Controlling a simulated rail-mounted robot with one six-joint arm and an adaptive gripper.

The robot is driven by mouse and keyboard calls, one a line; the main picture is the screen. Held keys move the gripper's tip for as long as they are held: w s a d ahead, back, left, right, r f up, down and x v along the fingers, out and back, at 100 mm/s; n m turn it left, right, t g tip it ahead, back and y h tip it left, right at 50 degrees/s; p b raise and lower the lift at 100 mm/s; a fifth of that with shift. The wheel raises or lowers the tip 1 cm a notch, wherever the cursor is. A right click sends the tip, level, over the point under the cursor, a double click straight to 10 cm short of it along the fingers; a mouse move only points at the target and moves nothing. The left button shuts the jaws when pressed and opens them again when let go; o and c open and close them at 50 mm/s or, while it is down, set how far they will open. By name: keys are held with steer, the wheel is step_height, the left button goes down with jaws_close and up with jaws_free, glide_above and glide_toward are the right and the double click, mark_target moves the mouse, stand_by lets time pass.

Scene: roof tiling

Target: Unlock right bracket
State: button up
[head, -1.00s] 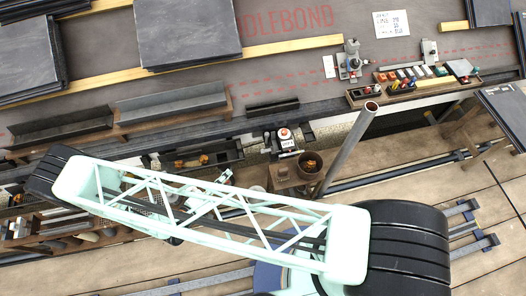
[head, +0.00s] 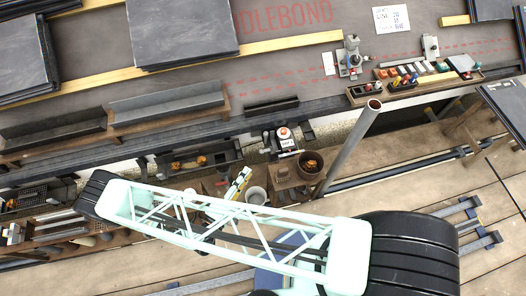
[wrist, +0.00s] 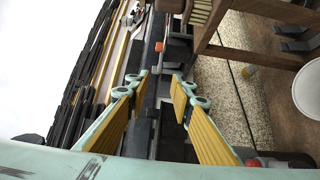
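My gripper (wrist: 158,78) is open in the wrist view, its two yellow-padded fingers spread with nothing held between them. A dark rail with a small orange-red part (wrist: 159,46) shows beyond the fingertips. In the head view my gripper (head: 242,178) shows small and partly hidden behind my arm, below the eave. A small unit with a red-and-white top (head: 284,134) and a label is at the eave, up and right of the gripper and apart from it. No part is clearly identifiable as the right bracket, and I cannot tell its lock state.
Grey gutter lengths (head: 166,102) lie along the roof edge. A slanted grey pole (head: 350,146) rises nearby. A tool tray (head: 408,86) and slate stacks (head: 180,32) are on the roof.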

mark_target(261, 151)
steer(key=shift+w+d, duration=0.1)
steer(key=shift+b+x, duration=1.15)
steer(key=shift+x, duration=5.6)
steer(key=shift+c, duration=0.4)
jaws_close()
